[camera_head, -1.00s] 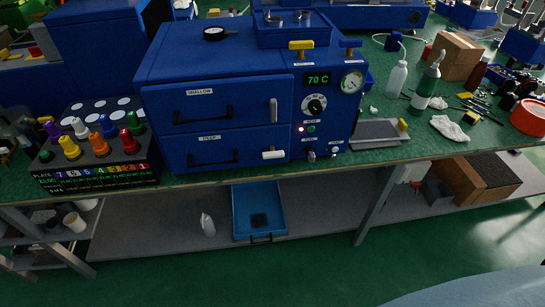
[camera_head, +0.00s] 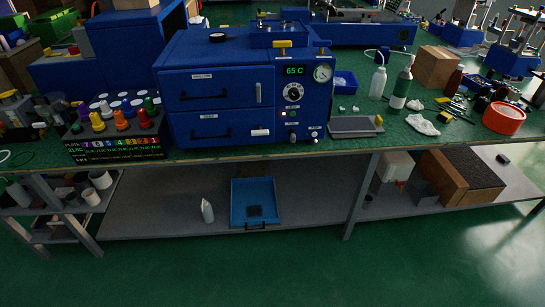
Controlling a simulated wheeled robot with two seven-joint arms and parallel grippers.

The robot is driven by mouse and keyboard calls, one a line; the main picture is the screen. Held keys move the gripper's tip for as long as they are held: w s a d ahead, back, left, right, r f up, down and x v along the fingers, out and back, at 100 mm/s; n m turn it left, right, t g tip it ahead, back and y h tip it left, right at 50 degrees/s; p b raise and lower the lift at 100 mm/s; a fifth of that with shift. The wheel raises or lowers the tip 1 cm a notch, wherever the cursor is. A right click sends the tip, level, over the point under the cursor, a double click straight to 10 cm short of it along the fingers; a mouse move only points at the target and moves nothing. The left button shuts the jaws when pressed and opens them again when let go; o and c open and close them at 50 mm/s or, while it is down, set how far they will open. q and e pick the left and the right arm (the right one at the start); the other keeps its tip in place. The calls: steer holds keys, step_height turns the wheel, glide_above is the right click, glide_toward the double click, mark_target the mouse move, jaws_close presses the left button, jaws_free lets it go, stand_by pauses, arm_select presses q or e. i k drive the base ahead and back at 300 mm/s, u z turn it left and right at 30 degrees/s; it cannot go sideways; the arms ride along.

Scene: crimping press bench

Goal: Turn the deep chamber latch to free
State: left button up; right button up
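The blue press machine (camera_head: 222,62) stands on the green bench, with a shallow chamber door above a deep chamber door (camera_head: 200,129). The deep chamber latch (camera_head: 260,132) is a white handle at the right of the deep door and lies horizontal. The shallow chamber latch (camera_head: 258,93) is a grey handle that stands vertical. The display (camera_head: 295,71) reads 65 C. Neither of my grippers shows in the view.
A rack of coloured knobs (camera_head: 115,130) stands left of the machine. A grey tray (camera_head: 354,126), bottles (camera_head: 401,86) and a red ring-shaped container (camera_head: 503,118) are to the right. A blue tray (camera_head: 254,203) sits on the lower shelf. The floor in front is clear.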

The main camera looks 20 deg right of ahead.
mark_target(265, 132)
steer(key=u, duration=0.6)
steer(key=k, duration=0.2)
steer(key=z, duration=1.7)
steer(key=i, duration=1.2)
steer(key=u, duration=0.15)
